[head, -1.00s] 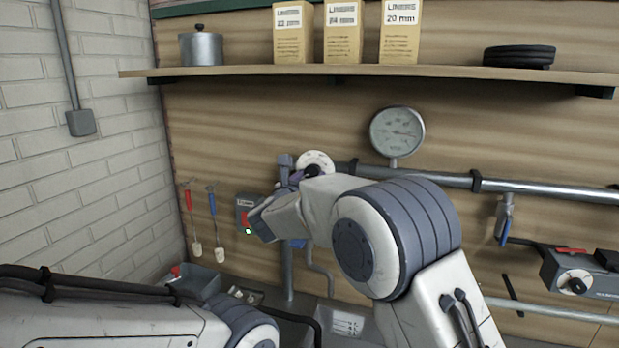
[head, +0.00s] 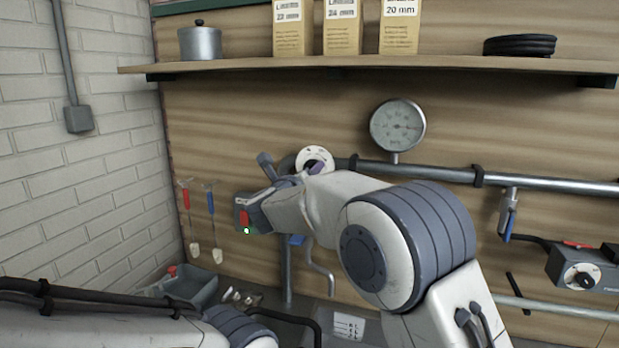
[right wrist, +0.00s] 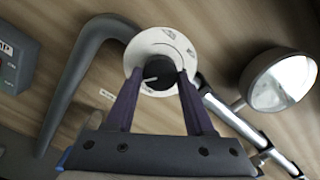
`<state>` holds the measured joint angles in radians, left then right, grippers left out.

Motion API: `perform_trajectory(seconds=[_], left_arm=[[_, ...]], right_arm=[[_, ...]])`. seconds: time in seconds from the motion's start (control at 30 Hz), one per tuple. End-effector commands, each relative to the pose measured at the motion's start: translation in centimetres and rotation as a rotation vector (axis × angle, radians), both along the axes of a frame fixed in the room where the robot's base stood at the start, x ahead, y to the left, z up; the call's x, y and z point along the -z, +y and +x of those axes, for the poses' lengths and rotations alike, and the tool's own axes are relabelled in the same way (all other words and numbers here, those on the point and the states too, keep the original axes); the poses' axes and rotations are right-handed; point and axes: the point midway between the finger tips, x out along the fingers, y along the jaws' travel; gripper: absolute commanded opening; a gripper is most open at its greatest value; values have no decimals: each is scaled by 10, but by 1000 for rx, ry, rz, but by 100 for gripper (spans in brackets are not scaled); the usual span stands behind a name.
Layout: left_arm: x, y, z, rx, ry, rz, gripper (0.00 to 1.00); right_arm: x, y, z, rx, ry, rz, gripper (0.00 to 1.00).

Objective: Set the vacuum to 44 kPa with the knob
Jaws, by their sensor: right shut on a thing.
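The knob (right wrist: 158,76) is a dark round cap with a pale pointer line, in the middle of a white marked dial plate (right wrist: 178,46). In the right wrist view, my right gripper (right wrist: 160,80) has its two purple fingers on either side of the knob, shut on it. In the head view the dial plate (head: 314,154) shows above my right wrist, and the arm hides most of the knob. My left gripper is not in view.
A grey pipe (head: 430,171) runs along the wall right of the dial. A switch box with a red part (head: 243,213) is left of my right wrist. A shelf (head: 380,66) with boxes is above. A second control box (head: 582,268) is at the right.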

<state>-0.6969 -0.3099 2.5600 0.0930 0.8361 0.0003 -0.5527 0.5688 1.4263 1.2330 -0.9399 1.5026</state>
Motion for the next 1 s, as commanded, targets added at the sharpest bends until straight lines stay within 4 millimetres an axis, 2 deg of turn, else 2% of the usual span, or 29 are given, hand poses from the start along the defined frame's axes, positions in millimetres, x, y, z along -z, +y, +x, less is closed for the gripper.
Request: perform_trajectory(seconds=[0.47,1.0], left_arm=[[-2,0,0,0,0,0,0],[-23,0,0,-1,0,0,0]], right_arm=[[0,-1,0,1,145,-432,0],[-2,-1,0,1,304,-921,0]])
